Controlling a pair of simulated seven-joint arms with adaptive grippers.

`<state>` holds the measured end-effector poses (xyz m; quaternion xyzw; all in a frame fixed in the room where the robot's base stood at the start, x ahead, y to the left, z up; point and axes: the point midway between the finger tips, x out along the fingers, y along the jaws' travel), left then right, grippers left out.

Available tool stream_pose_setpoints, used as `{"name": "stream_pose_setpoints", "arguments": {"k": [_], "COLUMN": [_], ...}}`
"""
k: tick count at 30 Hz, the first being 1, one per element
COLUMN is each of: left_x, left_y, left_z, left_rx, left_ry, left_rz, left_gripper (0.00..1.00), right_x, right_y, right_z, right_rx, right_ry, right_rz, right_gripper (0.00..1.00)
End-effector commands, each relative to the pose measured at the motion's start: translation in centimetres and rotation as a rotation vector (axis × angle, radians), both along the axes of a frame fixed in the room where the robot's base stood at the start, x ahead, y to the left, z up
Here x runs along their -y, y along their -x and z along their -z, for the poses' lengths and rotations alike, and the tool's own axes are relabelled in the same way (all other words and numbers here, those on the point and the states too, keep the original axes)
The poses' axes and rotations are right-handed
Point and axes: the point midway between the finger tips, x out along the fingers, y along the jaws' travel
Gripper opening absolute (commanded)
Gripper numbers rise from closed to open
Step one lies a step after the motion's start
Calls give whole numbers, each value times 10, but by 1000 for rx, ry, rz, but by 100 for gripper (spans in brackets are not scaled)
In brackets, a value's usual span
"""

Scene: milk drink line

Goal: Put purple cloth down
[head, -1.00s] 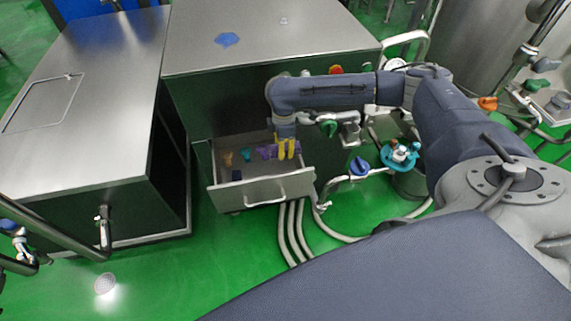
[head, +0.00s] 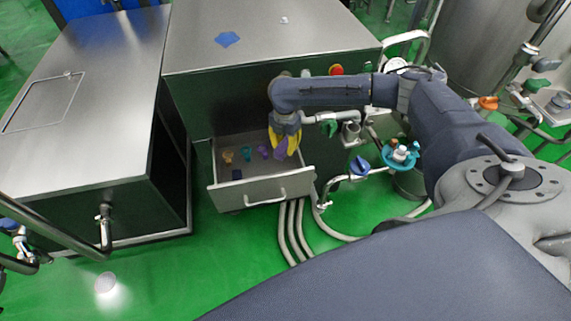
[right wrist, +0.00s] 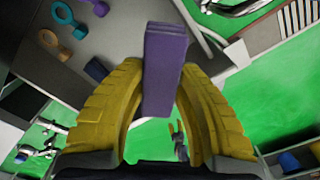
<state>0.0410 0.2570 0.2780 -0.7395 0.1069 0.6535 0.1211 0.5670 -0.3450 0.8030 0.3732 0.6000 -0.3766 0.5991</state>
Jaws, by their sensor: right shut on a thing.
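My right gripper (head: 287,146) hangs over the right side of the open drawer (head: 265,188), with its yellow fingers angled down. It is shut on the purple cloth (head: 280,151), a folded oblong piece. In the right wrist view the purple cloth (right wrist: 164,65) sticks out between the two yellow fingers (right wrist: 161,88), with part of the drawer floor behind it. Whether the cloth touches the drawer cannot be told. My left gripper is not in view.
Inside the drawer lie an orange piece (head: 228,157), a teal piece (head: 246,154), a small purple piece (head: 263,152) and a dark blue block (head: 237,174). A blue cloth (head: 227,39) lies on the cabinet top. Pipes and valves stand to the right.

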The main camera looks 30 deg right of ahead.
Motion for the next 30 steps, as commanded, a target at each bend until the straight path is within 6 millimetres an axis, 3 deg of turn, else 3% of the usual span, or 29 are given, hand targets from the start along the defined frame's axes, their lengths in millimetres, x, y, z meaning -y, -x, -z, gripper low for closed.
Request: {"name": "stream_pose_setpoints", "arguments": {"k": [6,15,30], "left_x": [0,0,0], "left_y": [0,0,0], "left_z": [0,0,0], "left_rx": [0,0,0], "left_ry": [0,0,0], "left_rz": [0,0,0], "left_gripper": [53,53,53], "right_x": [-1,0,0], "right_y": [2,1,1], "right_z": [51,113,155], "right_rx": [-6,-3,-3], "right_ry": [-1,0,1], "right_rz": [1,3,3], "right_gripper": [4,4,4]}}
